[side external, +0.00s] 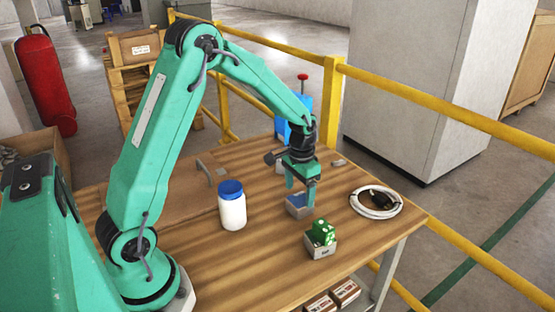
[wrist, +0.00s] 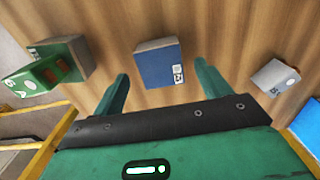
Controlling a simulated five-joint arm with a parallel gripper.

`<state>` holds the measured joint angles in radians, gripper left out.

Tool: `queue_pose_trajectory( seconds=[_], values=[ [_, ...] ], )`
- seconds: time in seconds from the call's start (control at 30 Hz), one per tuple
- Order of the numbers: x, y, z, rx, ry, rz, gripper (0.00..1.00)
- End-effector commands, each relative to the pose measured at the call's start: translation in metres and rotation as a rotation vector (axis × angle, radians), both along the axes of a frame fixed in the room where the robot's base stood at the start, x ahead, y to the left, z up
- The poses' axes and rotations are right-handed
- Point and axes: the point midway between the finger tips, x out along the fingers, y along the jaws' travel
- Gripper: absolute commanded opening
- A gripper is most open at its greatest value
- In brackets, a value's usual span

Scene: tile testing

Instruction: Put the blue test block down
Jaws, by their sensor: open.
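The blue test block (wrist: 158,66) shows in the wrist view as a blue face with a small printed label, seated in a grey holder (wrist: 152,44). In the side view the blue block (side external: 297,199) shows low in its grey holder (side external: 298,212), partly hidden by my fingers. My gripper (wrist: 162,72) is open, with one finger on each side of the block and visible space beside both. In the side view my gripper (side external: 300,195) points down at the holder. I cannot tell how far the fingertips are above the table.
A green block (side external: 323,232) sits in another grey holder (side external: 321,250) nearby. A white bottle with a blue lid (side external: 232,206) stands to the left. A coiled white cable (side external: 376,202) lies to the right. Another grey holder (wrist: 275,80) shows in the wrist view.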

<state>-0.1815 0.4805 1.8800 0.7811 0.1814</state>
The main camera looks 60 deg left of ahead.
Motion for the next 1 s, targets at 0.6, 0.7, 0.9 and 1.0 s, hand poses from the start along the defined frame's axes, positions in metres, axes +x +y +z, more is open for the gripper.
queue_pose_trajectory(
  seconds=[0.6,0.7,0.9,1.0],
  values=[
    [0.000,0.000,0.072,0.000,-0.001,0.000,0.76],
    [0.000,0.000,0.073,0.000,0.000,0.000,0.76],
    [0.000,0.000,0.072,0.000,0.000,0.000,0.76],
    [0.000,0.000,0.072,0.000,0.000,0.000,0.76]
  ],
)
